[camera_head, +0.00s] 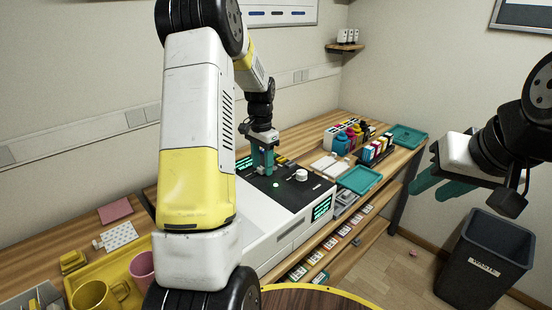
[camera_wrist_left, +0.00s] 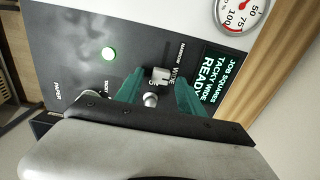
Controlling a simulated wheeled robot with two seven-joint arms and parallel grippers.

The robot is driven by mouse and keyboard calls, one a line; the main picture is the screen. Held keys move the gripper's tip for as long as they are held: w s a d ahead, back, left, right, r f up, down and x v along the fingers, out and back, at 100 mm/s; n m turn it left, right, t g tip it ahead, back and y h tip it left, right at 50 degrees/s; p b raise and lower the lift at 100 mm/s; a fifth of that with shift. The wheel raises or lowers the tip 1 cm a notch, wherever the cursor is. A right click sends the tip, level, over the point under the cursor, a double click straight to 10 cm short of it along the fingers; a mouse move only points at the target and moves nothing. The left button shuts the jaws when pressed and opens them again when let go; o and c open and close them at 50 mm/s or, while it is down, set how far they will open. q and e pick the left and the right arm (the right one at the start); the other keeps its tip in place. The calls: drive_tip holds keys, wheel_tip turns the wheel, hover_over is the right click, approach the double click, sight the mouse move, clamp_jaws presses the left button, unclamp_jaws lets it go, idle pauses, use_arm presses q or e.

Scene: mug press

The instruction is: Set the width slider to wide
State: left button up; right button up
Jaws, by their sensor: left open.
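The press (camera_head: 290,225) is a white machine with a black top panel on the bench. In the left wrist view, the width slider's light knob (camera_wrist_left: 160,75) sits beside the WIDE label, with NARROW printed further along. The press display (camera_wrist_left: 212,72) reads JOB SQUARES, TACKY, WIDE, READY. My left gripper (camera_head: 263,168) is over the panel, teal fingers pointing down. In its wrist view, the left gripper's fingers (camera_wrist_left: 160,88) are apart, one on each side of the slider knob; I cannot tell whether they touch it. My right gripper (camera_head: 438,185) is open and empty, away from the bench at right.
A green lit button (camera_wrist_left: 109,54) and a gauge (camera_wrist_left: 242,14) are near the slider. A white round knob (camera_head: 301,175) stands on the panel. Ink bottles (camera_head: 341,143) and a teal tray (camera_head: 360,180) lie beyond the press. Mugs (camera_head: 92,297) stand at lower left.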

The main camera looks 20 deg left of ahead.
sight(262, 167)
use_arm(q)
wheel_tip(262, 167, up, 7)
drive_tip(key=shift+r, duration=0.4)
drive_tip(key=shift+s+d+r, duration=0.1)
drive_tip(key=shift+r, duration=0.1)
drive_tip(key=s+d+r+n+t, duration=0.25)
drive_tip(key=s+d+r, duration=0.35)
drive_tip(key=s+r, duration=0.5)
drive_tip(key=s+d+n+t+h, duration=0.1)
drive_tip(key=s+d+t, duration=0.1)
drive_tip(key=s, duration=0.6)
drive_tip(key=s+d+n+t+h, duration=0.1)
drive_tip(key=s+d+n, duration=0.1)
drive_tip(key=s, duration=0.6)
drive_tip(key=shift+d+f+t, duration=0.3)
drive_tip(key=shift+d+t, duration=0.05)
drive_tip(key=shift+d, duration=0.3)
drive_tip(key=shift+s+a, duration=0.1)
drive_tip(key=shift+s, duration=0.05)
